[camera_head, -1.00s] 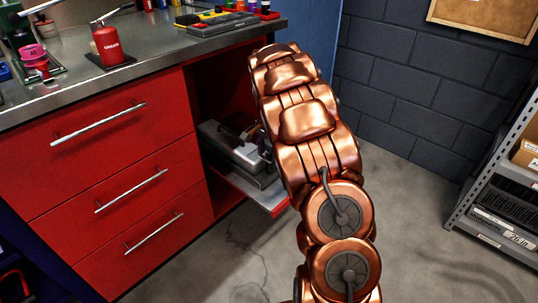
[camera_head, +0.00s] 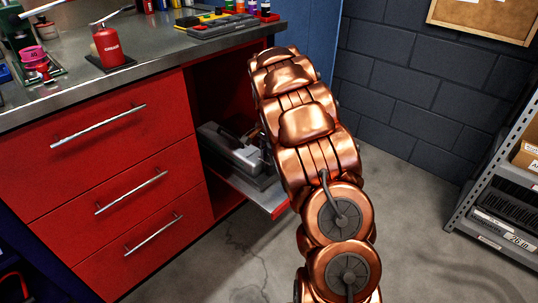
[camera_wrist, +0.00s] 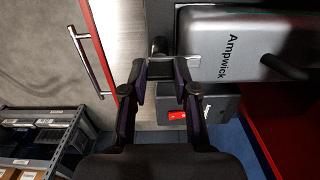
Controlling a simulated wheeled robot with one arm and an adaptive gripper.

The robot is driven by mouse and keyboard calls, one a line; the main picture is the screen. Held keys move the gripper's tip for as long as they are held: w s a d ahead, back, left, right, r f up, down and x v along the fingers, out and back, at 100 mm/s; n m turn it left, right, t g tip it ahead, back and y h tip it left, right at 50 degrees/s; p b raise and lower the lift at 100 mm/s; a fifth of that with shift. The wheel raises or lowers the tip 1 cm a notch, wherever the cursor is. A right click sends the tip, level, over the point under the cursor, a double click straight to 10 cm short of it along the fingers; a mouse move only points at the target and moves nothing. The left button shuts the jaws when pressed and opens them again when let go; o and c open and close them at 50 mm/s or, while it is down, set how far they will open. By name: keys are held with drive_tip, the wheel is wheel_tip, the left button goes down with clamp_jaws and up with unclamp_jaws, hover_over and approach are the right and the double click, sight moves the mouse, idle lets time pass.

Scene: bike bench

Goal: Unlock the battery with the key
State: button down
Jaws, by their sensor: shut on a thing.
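The battery (camera_wrist: 235,45) is a grey case marked "Ampwick" with a dark handle, at the upper right of the wrist view. In the head view the battery (camera_head: 228,150) lies on a pulled-out shelf in the red cabinet's open bay. My gripper (camera_wrist: 163,72) is at the battery's left end in the wrist view, its fingers closed around a small grey metal piece. This piece is probably the key, but its shape is mostly hidden. A small dark rounded part (camera_wrist: 159,45) shows just beyond the fingertips. In the head view my arm hides the gripper.
A dark box with a red switch (camera_wrist: 175,115) sits beside the battery. The shelf edge (camera_head: 265,205) juts from the cabinet. Red drawers (camera_head: 110,165) with bar handles stand left, a grey rack (camera_head: 500,200) right. The floor between is clear.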

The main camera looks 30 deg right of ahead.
drive_tip(key=n+p, duration=0.2)
drive_tip(key=n, duration=0.1)
drive_tip(key=shift+r+n+p, duration=0.2)
drive_tip(key=shift+n+p, duration=0.1)
drive_tip(key=shift+p, duration=0.1)
drive_tip(key=n+p, duration=0.3)
drive_tip(key=n, duration=0.2)
drive_tip(key=shift+f, duration=0.1)
drive_tip(key=n+p, duration=0.1)
drive_tip(key=n, duration=0.4)
drive_tip(key=shift+p, duration=0.4)
drive_tip(key=n+p, duration=0.1)
drive_tip(key=n, duration=0.3)
drive_tip(key=shift+n, duration=0.3)
drive_tip(key=c, duration=0.9)
unclamp_jaws()
drive_tip(key=shift+f, duration=0.1)
